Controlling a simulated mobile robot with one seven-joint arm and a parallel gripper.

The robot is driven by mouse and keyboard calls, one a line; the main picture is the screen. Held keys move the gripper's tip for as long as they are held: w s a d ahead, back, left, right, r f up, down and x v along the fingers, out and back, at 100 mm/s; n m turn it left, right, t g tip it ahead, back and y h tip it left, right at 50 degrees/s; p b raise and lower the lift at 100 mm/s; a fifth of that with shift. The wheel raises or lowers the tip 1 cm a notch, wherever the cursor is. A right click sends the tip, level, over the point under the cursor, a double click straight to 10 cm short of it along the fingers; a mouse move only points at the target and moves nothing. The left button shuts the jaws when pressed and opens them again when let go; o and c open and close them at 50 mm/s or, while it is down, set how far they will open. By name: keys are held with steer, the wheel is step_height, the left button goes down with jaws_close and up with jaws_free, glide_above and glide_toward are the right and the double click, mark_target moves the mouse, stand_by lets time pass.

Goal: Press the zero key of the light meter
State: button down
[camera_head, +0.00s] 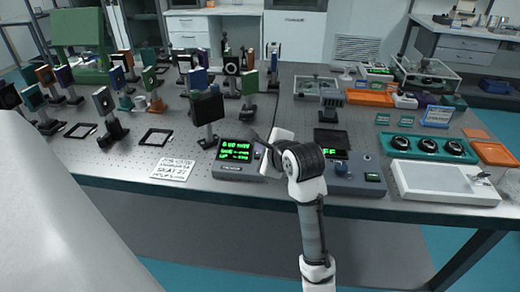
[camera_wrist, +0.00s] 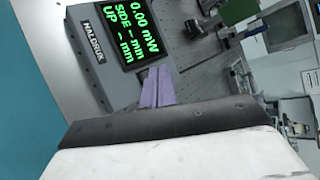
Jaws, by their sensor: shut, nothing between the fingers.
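The light meter (camera_head: 228,172) is a dark grey box with green digits on a black display, near the front edge of the table. In the wrist view its display (camera_wrist: 132,30) reads 0.00 mW, with SIDE and UP lines showing dashes. My gripper (camera_head: 259,151) is at the right end of the meter. Its purple fingers (camera_wrist: 159,84) are together, empty, and overlap the meter's panel beside the display. I cannot tell whether they touch it. The zero key cannot be made out; the fingers may hide it.
A dark screen on a post (camera_head: 207,107) stands just behind the meter, with several posted optics to the left. A written card (camera_head: 172,169) lies left of it. A grey box with a small green display (camera_head: 340,183) and a white-topped panel (camera_head: 445,182) are to the right.

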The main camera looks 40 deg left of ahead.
steer(key=shift+s+r, duration=0.1)
steer(key=shift+r, duration=0.15)
steer(key=r+p, duration=0.1)
steer(key=p, duration=0.1)
steer(key=s+r+p, duration=0.1)
steer(key=r+p, duration=0.1)
steer(key=d+r+p, duration=0.1)
steer(key=p, duration=0.1)
steer(key=shift+s+r, duration=0.2)
steer(key=shift+r, duration=0.2)
steer(key=shift+f, duration=0.1)
stand_by(0.7)
